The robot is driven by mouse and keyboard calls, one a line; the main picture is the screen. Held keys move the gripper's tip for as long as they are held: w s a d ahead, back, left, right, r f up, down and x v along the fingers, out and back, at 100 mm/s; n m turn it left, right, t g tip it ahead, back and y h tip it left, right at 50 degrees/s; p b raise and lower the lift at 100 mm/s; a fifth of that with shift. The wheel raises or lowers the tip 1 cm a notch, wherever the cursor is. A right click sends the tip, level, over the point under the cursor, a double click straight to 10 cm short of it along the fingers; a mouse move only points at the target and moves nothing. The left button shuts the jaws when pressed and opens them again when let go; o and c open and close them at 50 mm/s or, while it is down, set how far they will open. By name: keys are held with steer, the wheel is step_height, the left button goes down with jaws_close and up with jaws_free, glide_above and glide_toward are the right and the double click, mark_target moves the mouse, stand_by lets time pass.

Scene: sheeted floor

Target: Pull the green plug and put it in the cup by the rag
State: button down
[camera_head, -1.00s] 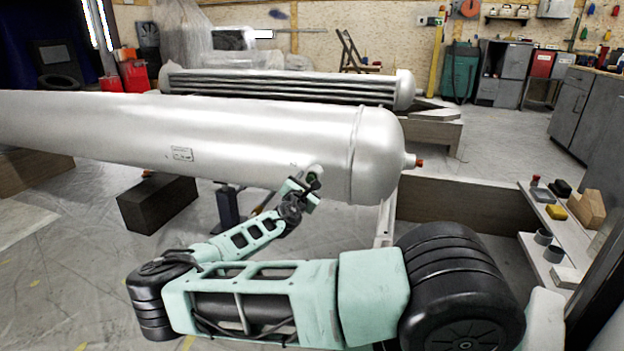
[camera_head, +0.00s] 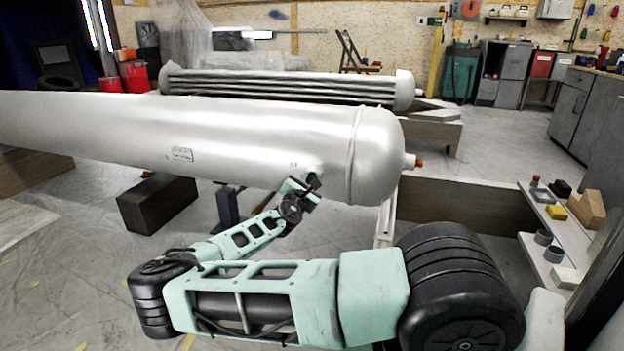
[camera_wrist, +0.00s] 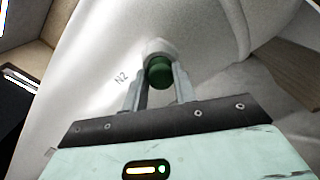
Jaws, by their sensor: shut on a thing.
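The green plug (camera_wrist: 159,73) shows in the wrist view between my two fingers, right at a pale round port (camera_wrist: 155,47) on the white tank. I cannot tell whether it is still seated in the port. My gripper (camera_wrist: 160,80) is shut on the plug; it also shows in the head view (camera_head: 314,181), low on the tank's side near its right end. Two small grey cups, a farther one (camera_head: 543,237) and a nearer one (camera_head: 554,254), stand on the shelf at the right. A pale flat thing, perhaps the rag (camera_head: 567,276), lies beside the nearer cup.
The big white tank (camera_head: 240,135) lies across the view, with a red-orange plug (camera_head: 419,163) on its end. The shelf (camera_head: 530,215) also holds a yellow block (camera_head: 556,212), a wooden block (camera_head: 587,209) and a red-topped item (camera_head: 535,181). A low wooden beam (camera_head: 465,205) stands between.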

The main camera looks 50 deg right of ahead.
mark_target(309, 181)
steer(key=shift+s+a, duration=0.1)
steer(key=shift+a, duration=0.1)
steer(key=shift+s+a, duration=0.1)
steer(key=shift+a, duration=0.25)
steer(key=shift+s+a, duration=0.15)
steer(key=shift+a, duration=0.2)
steer(key=shift+s+a+b, duration=0.3)
steer(key=shift+a+b, duration=0.15)
steer(key=shift+a, duration=0.2)
steer(key=shift+s+a, duration=0.1)
steer(key=shift+a, duration=0.25)
steer(key=shift+s+a, duration=0.15)
steer(key=shift+a, duration=0.1)
steer(key=shift+a, duration=0.1)
steer(key=shift+b+v, duration=0.75)
steer(key=shift+v, duration=1.2)
